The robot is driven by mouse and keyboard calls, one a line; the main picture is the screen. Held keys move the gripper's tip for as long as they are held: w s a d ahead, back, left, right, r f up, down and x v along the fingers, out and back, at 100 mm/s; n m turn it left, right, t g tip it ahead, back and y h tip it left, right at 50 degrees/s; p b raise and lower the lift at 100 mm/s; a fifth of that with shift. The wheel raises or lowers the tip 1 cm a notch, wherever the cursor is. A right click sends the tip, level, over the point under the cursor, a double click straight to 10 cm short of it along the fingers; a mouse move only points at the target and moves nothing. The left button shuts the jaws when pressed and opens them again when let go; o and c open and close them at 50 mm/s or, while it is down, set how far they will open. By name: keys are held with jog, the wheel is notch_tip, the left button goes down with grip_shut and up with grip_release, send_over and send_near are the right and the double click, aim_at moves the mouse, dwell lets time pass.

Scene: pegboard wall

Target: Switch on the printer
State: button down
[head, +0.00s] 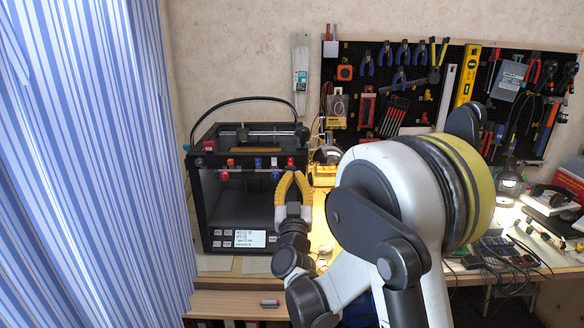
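The printer (206,198) is a black box-framed 3D printer on the workbench, left of centre in the head view. Its lower front panel has a lit white display (250,238) with dark text and small light buttons (223,238) beside it. Red and blue parts sit along its top bar. My gripper (293,178) has yellow and black fingers, spread apart with nothing seen between them. It points up in front of the printer's right side and hides part of it. I cannot tell how far it is from the printer's front.
A striped blue curtain (95,160) hangs close on the left. A black pegboard (440,62) with many tools covers the wall at the back right. Electronics and cables (490,250) clutter the right bench. A marker (270,303) lies on a lower wooden surface in front of the printer.

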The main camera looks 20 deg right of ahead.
jog(key=s, duration=0.1)
jog(key=s+a, duration=0.1)
jog(key=s, duration=0.1)
jog(key=shift+s, duration=0.15)
jog(key=shift+a+r, duration=0.1)
